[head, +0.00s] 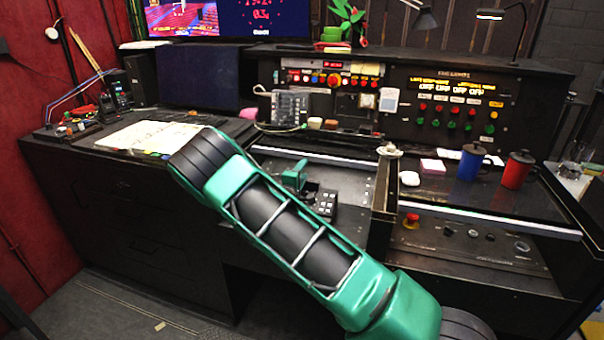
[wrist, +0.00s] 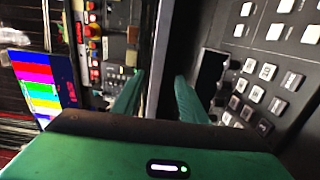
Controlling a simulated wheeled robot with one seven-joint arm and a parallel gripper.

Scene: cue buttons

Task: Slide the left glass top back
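The left glass top shows in the head view as a dark pane with a pale front rail (head: 310,157), in the left half of the desk. In the wrist view a grey rail (wrist: 160,55), which looks like this front edge, runs up between my fingers. My gripper (wrist: 159,78) is open, with one green finger on each side of the rail. Whether either finger touches it I cannot tell. In the head view my gripper is a small green shape (head: 294,177) just in front of the rail, partly hidden by my arm.
A black keypad (head: 322,204) lies close to my gripper, in the bay in front of the rail. The right glass top (head: 470,212) carries a blue mug (head: 470,163) and a red mug (head: 516,170). A button panel (head: 330,90) stands behind. An open book (head: 150,136) lies left.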

